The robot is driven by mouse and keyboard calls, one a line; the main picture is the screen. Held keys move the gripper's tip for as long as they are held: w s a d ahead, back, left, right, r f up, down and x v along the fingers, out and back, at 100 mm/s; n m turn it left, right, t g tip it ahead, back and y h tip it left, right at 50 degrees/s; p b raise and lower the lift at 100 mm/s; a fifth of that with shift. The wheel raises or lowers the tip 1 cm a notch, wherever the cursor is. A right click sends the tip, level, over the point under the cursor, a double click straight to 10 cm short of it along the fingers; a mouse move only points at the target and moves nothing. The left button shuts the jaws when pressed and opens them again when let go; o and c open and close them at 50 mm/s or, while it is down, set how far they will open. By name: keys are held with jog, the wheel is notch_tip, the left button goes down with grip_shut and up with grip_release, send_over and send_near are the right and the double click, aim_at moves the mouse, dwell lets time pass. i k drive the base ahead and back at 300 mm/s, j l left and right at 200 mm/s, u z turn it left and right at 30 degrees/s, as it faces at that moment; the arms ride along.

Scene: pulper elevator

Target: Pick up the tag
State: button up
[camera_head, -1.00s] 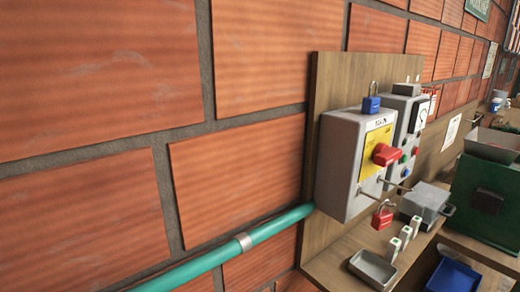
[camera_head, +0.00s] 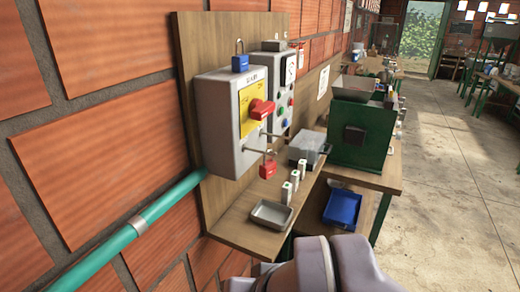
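I cannot clearly make out a tag. A small red and white piece (camera_head: 300,52) hangs on the wooden board (camera_head: 190,60) right of the control boxes; it may be the tag but is too small to tell. A red padlock (camera_head: 267,169) hangs under the grey switch box (camera_head: 222,122), and a blue padlock (camera_head: 240,62) sits on top of it. The box has a red rotary handle (camera_head: 262,109) over a yellow plate. Grey-mauve parts of my arm show at the bottom centre; my gripper is not in view.
A wooden shelf (camera_head: 240,230) below the board carries a grey tray (camera_head: 271,214), several small white blocks (camera_head: 286,193) and a grey metal box (camera_head: 308,148). A blue bin (camera_head: 342,208) and a green machine (camera_head: 360,135) stand beyond. The concrete floor (camera_head: 450,190) at right is open.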

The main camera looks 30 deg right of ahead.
aim_at(300, 53)
jog(key=i+l, duration=0.2)
jog(key=l, duration=0.2)
jog(key=i+l, duration=0.25)
jog(key=l, duration=0.15)
jog(key=i+l, duration=0.2)
jog(key=l, duration=0.2)
jog(key=i+l, duration=0.25)
jog(key=l, duration=0.15)
jog(key=i+l, duration=0.2)
jog(key=l, duration=0.2)
jog(key=i+l, duration=0.2)
jog(key=l, duration=0.2)
jog(key=i+u, duration=0.05)
